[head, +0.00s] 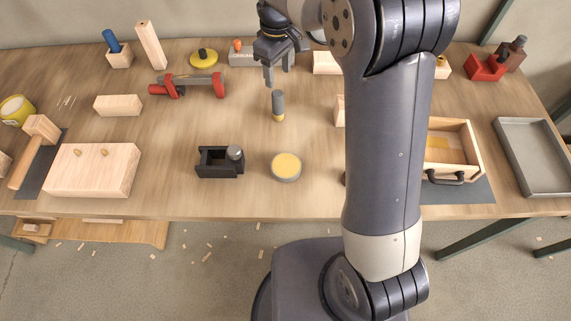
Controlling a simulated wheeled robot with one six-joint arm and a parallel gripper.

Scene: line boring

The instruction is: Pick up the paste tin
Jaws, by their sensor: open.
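A low round tin with a grey wall and a flat yellow-tan top (286,165), which looks like the paste tin, sits on the workbench near its front edge, left of my arm. My gripper (278,75) is open with its fingers pointing down over the back part of the bench. It is well behind the tin and apart from it. Nothing shows between its fingers.
A small dark-grey cylinder with a yellowish end (278,104) stands between my gripper and the tin. A black block-like fixture (217,162) is left of the tin. A red-ended clamp (190,84) lies farther back. My arm hides part of the bench right of the tin.

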